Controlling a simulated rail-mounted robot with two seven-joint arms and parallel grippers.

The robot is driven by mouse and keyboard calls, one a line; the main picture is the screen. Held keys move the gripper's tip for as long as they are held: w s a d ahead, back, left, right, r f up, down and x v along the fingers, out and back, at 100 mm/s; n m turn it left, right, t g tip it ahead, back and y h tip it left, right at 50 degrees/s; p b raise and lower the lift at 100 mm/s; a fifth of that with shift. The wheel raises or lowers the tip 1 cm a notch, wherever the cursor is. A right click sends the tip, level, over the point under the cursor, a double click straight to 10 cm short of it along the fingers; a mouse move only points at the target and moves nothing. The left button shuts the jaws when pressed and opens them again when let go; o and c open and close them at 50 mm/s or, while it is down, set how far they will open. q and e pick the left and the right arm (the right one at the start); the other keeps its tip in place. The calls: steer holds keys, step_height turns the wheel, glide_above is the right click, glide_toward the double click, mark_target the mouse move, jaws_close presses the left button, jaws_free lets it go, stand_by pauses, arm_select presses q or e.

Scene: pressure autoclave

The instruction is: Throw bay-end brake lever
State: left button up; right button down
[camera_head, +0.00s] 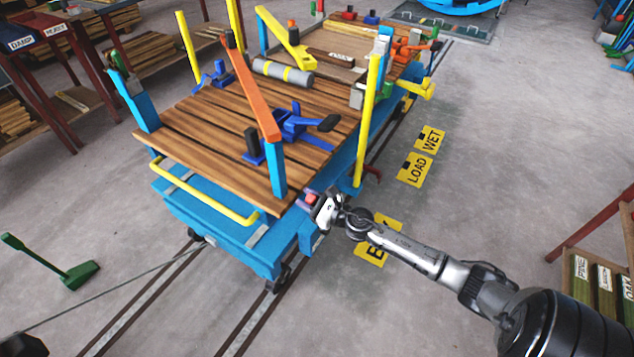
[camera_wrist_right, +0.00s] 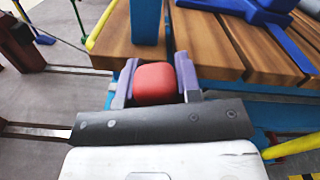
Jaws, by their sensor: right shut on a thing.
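A red knob (camera_head: 312,198) sits at the near right corner of the blue cart (camera_head: 228,240), just below the wooden deck; it looks like the grip of a brake lever. My right gripper (camera_head: 314,201) reaches in from the lower right and is shut on it. In the right wrist view, the red knob (camera_wrist_right: 157,83) sits between the two purple fingers of my right gripper (camera_wrist_right: 158,82). The lever's shaft below the knob is hidden. My left gripper is not in view.
An orange bar (camera_head: 250,85), blue clamps (camera_head: 290,125) and a grey roll (camera_head: 283,74) are on the deck. Yellow posts (camera_head: 370,120) stand along its sides. A green lever (camera_head: 50,265) stands on the floor at left. Floor right of the cart is mostly clear, with yellow signs (camera_head: 414,170).

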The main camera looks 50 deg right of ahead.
mark_target(289, 205)
steer(key=a, duration=0.1)
steer(key=a+f+n, duration=0.1)
steer(key=a, duration=0.1)
steer(key=shift+s+a+f+n, duration=0.1)
steer(key=shift+s+n, duration=0.1)
steer(key=shift+n, duration=0.1)
steer(key=shift+a+f, duration=0.1)
steer(key=shift+f, duration=0.05)
steer(key=c, duration=1.2)
jaws_free()
steer(key=shift+c, duration=0.2)
steer(key=o, duration=0.4)
steer(key=shift+a+f, duration=0.1)
steer(key=shift+a, duration=0.15)
steer(key=shift+o, duration=0.2)
steer(key=shift+d, duration=0.1)
steer(key=shift+s, duration=0.1)
